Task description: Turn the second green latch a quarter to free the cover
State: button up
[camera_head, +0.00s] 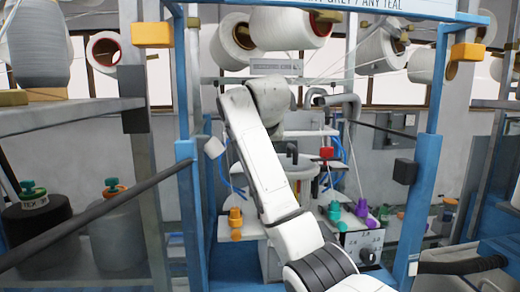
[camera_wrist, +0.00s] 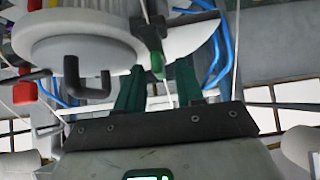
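In the wrist view my gripper (camera_wrist: 158,78) has two dark green fingers standing apart, with nothing between them that I can see gripped. A latch with a dark arm and a green tip (camera_wrist: 157,66) shows near and between the fingertips; I cannot tell whether they touch. It sits at the right edge of a round pale cover (camera_wrist: 85,28) with a dark U-shaped handle (camera_wrist: 87,76). In the head view a pale round part (camera_head: 299,168) that may be this cover is partly behind my arm. My gripper and the latch cannot be made out there.
In the head view orange (camera_head: 236,217), teal (camera_head: 334,210) and purple (camera_head: 362,208) knobs sit low on the machine. A blue post (camera_head: 190,215) and a dark rail (camera_head: 95,212) stand left. Yarn cones (camera_head: 290,27) hang above. Thin threads cross the area.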

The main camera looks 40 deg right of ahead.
jog(key=v, duration=1)
jog(key=shift+s+a+r, duration=0.15)
jog(key=shift+s+r, duration=0.1)
jog(key=shift+r, duration=0.05)
dwell(0.4)
